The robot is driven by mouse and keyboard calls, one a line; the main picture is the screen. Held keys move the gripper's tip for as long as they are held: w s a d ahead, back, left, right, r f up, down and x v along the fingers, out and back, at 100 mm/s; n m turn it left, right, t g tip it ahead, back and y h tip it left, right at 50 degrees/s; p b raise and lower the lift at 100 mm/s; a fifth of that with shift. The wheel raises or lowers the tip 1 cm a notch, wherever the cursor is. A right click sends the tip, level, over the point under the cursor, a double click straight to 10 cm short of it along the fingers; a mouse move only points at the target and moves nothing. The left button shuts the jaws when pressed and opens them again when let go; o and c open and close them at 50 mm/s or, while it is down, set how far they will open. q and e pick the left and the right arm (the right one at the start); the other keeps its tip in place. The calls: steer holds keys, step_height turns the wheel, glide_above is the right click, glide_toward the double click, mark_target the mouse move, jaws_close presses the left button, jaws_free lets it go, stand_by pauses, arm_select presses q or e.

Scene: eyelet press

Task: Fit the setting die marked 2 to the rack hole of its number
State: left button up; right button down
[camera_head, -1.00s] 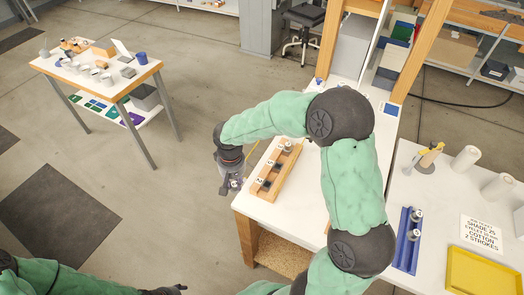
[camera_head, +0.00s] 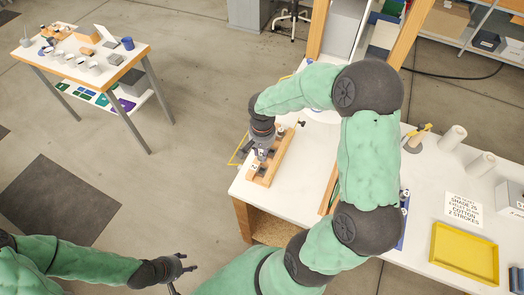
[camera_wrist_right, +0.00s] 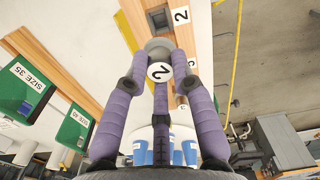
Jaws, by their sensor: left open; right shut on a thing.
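The setting die marked 2 (camera_wrist_right: 160,72) is a grey cylinder with a white numbered top. My right gripper (camera_head: 260,155) is shut on it, its purple fingers around the die in the right wrist view (camera_wrist_right: 160,60). The wooden rack (camera_head: 283,157) lies on the white bench. Its square dark hole (camera_wrist_right: 159,18) beside the label 2 (camera_wrist_right: 180,15) shows just beyond the die in the wrist view. The die looks above the rack and apart from that hole; its height is unclear. My left gripper (camera_head: 180,268) is open and empty, away from the bench.
Another grey die (camera_head: 281,130) stands at the rack's far end. The blue rack (camera_head: 402,232) is mostly hidden behind my right arm. A yellow tray (camera_head: 464,254) and white spools (camera_head: 453,137) stand on the right bench.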

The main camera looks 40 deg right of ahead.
steer(key=shift+f+b, duration=2.45)
steer(key=shift+f, duration=0.5)
steer(key=shift+b, duration=0.35)
steer(key=shift+f+b, duration=0.35)
steer(key=shift+b, duration=0.1)
steer(key=shift+b, duration=0.3)
stand_by(1.4)
steer(key=shift+f+b, duration=0.95)
steer(key=shift+f, duration=0.25)
stand_by(0.3)
steer(key=c, duration=1)
jaws_free()
steer(key=shift+o, duration=0.2)
